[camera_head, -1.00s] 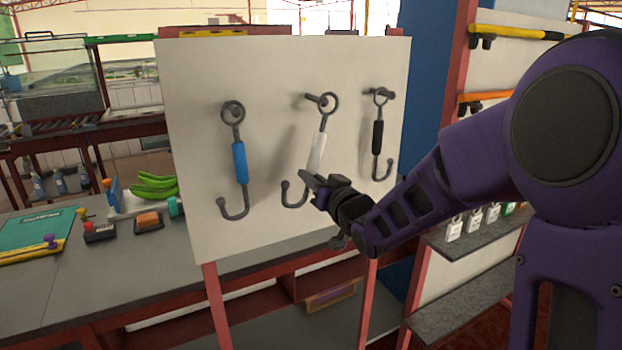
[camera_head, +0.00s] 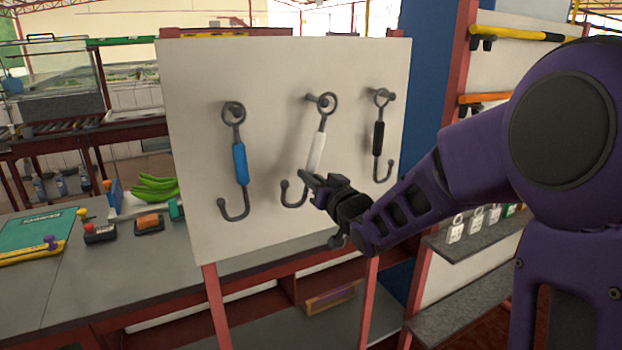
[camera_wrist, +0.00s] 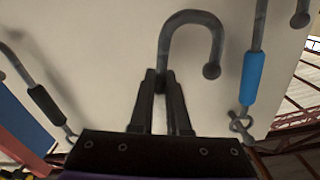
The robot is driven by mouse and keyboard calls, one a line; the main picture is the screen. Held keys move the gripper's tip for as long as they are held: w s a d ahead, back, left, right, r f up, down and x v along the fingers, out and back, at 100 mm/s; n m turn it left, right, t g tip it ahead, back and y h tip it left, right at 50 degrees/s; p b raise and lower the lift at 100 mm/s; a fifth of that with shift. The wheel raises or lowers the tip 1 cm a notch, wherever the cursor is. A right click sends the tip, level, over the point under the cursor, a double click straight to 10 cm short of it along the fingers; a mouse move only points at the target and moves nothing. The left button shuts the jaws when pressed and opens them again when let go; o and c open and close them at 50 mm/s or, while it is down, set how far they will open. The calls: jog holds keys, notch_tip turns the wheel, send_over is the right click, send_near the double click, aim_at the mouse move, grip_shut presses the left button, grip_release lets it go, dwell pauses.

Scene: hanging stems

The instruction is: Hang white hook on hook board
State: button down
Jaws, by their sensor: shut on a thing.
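The white hook (camera_head: 316,151) is at the middle peg (camera_head: 314,97) of the pale hook board (camera_head: 275,215). Its ring overlaps the peg in the head view; I cannot tell exactly how deep the peg sits in it. The hook leans slightly, with its curved end low and to the left. My gripper (camera_head: 307,178) is shut on the hook's lower shank. In the wrist view my gripper (camera_wrist: 163,80) has its fingers around the shank just beside the grey curved end (camera_wrist: 190,18).
A blue hook (camera_head: 240,163) hangs on the left peg and a black hook (camera_head: 379,139) on the right peg. Both also show in the wrist view, blue (camera_wrist: 252,77) and black (camera_wrist: 46,105). A bench (camera_head: 110,280) with bananas (camera_head: 155,188) stands at left, shelves (camera_head: 475,300) at right.

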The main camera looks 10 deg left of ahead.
jog(key=shift+b+x, duration=0.65)
jog(key=shift+x, duration=1.45)
dwell(1.1)
jog(key=shift+a+f+b, duration=0.3)
jog(key=shift+f+b, duration=0.05)
jog(key=shift+b, duration=0.25)
dwell(0.7)
jog(key=c, duration=0.8)
grip_release()
